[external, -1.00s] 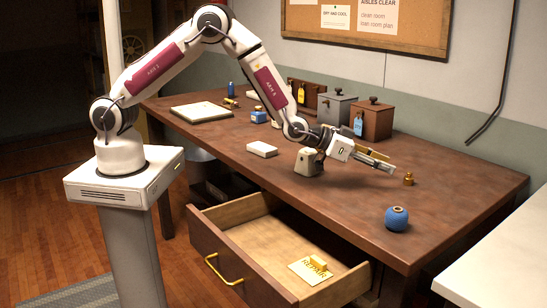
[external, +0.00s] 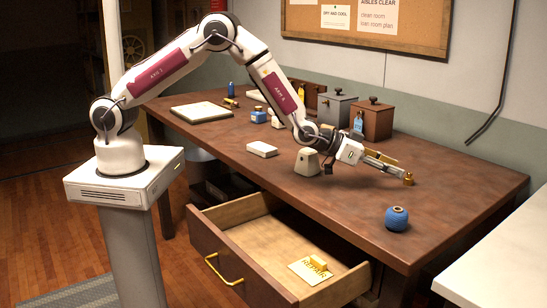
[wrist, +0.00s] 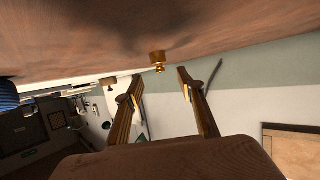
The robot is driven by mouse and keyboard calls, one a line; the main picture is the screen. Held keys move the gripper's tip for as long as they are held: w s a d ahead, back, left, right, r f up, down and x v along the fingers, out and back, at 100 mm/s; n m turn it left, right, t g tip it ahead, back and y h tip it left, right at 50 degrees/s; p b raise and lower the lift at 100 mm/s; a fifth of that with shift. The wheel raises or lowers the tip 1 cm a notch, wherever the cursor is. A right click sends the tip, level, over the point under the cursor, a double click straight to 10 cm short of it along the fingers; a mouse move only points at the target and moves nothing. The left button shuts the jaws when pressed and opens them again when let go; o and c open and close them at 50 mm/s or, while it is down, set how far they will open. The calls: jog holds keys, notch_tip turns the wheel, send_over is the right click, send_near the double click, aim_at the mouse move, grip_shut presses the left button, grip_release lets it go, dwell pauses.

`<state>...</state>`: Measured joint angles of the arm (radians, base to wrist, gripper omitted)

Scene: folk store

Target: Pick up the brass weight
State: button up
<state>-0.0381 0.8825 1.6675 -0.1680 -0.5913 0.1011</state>
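The brass weight (external: 408,179) stands on the wooden table toward its right side, a small cylinder with a knob. In the wrist view the brass weight (wrist: 158,57) shows just beyond the fingertips, roughly in line with the gap between them. My gripper (external: 400,174) is low over the table, with its fingertips close to the weight. In the wrist view my gripper (wrist: 160,80) is open, with its two fingers spread and nothing between them. I cannot tell whether a finger touches the weight.
A blue spool (external: 397,219) stands in front of the weight. A cream block (external: 307,161) sits beneath my wrist. Grey (external: 338,111) and brown (external: 372,119) lidded boxes stand at the back. A drawer (external: 270,250) is open at the front. The table's right side is mostly clear.

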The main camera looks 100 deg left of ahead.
aim_at(403, 184)
jog(key=shift+x, duration=2.4)
grip_shut()
